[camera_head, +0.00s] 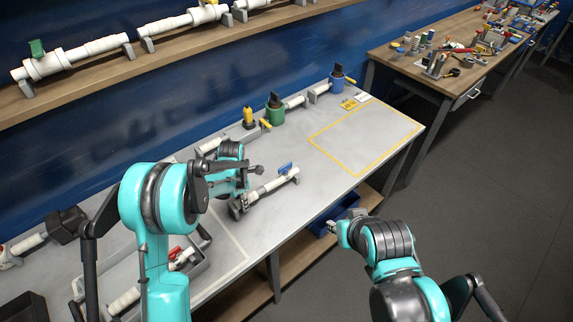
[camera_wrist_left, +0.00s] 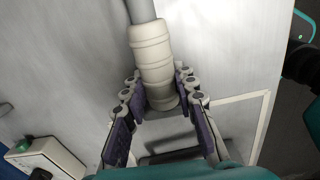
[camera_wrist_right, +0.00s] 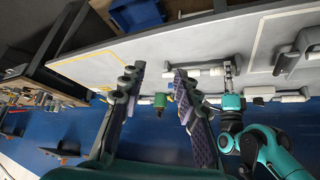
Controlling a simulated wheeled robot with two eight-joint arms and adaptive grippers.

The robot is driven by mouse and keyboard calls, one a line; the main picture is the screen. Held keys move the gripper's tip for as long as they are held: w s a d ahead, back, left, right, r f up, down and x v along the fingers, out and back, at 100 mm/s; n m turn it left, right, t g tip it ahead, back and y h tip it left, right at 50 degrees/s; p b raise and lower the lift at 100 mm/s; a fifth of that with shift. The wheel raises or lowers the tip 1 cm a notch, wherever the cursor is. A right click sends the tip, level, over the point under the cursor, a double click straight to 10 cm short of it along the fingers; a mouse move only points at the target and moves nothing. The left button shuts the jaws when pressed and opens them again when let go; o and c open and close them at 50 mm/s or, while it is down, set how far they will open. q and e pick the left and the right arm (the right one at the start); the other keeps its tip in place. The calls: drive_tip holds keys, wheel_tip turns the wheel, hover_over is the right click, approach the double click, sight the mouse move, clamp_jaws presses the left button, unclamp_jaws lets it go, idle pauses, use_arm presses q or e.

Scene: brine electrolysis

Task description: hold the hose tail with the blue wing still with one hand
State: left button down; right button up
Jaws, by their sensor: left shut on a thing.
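The hose tail (camera_head: 270,187) is a white pipe piece with a blue wing (camera_head: 285,167) near its far right end, low over or on the grey bench top. My left gripper (camera_head: 239,204) is at its near left end. In the left wrist view, the ribbed white end (camera_wrist_left: 153,60) of the hose tail sits between the fingers of my left gripper (camera_wrist_left: 160,88), which are closed on it; the blue wing is not seen there. My right gripper (camera_head: 333,227) is off the bench's front edge. In the right wrist view my right gripper (camera_wrist_right: 158,80) is open and empty.
A green-collared fitting (camera_head: 275,112), a blue-collared fitting (camera_head: 337,82) and a yellow-handled one (camera_head: 248,118) stand along the bench's back. A yellow-outlined area (camera_head: 365,138) at right is clear. A blue bin (camera_head: 322,224) sits on the lower shelf. A grey tray (camera_head: 196,262) lies at front left.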

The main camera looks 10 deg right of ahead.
drive_tip(key=shift+c, duration=0.3)
drive_tip(key=w+a+r+n+g, duration=0.2)
drive_tip(key=w+r+n, duration=0.3)
drive_tip(key=w, duration=0.3)
drive_tip(key=n+g, duration=0.5)
drive_tip(key=n, duration=1.4)
hover_over(285, 166)
wheel_tip(285, 166, down, 9)
wheel_tip(285, 166, down, 11)
drive_tip(key=shift+w+r, duration=0.1)
clamp_jaws()
